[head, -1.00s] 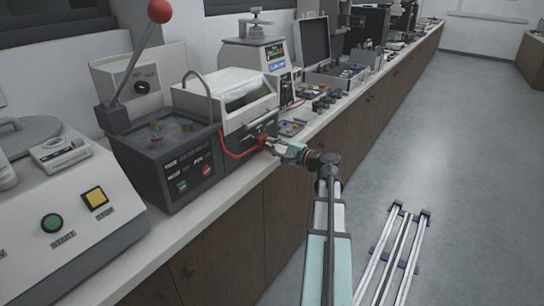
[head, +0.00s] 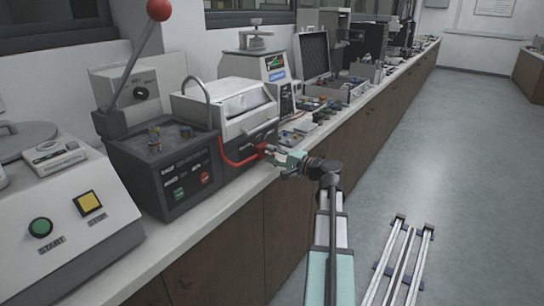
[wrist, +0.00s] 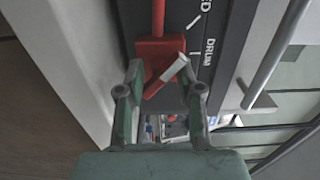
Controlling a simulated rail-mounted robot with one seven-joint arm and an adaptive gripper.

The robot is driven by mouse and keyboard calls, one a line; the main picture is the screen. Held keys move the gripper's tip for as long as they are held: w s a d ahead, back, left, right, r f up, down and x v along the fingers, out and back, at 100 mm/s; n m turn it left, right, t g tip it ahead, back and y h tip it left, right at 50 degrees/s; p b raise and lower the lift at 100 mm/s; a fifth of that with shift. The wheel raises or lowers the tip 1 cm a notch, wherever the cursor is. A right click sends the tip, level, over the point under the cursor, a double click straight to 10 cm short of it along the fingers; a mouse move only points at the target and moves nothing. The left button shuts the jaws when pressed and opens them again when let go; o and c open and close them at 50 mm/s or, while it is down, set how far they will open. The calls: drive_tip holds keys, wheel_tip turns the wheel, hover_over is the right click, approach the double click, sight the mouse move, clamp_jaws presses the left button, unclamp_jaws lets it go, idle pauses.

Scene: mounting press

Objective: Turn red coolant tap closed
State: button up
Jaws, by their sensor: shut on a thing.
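The red coolant tap (head: 263,148) sits low on the front of the dark and white bench machine, at the end of a red pipe (head: 239,162). The wrist view shows its red body (wrist: 155,50) and a short lever (wrist: 166,75) with a pale face, slanting from lower left to upper right. My gripper (head: 274,153) is at the tap. In the wrist view my gripper (wrist: 162,72) has a finger on each side of the lever and is shut on it. The exact finger contact is hard to see.
The panel (wrist: 205,45) beside the tap carries white marks, the word "DRUM" and a cut-off label ending in "ED". A grey bar handle (wrist: 275,55) runs to the right. The bench edge lies below the tap. The floor (head: 440,190) to the right is open.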

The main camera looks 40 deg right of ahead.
drive_tip(key=o, duration=1.2)
drive_tip(key=v, duration=1.2)
drive_tip(key=shift+r, duration=0.1)
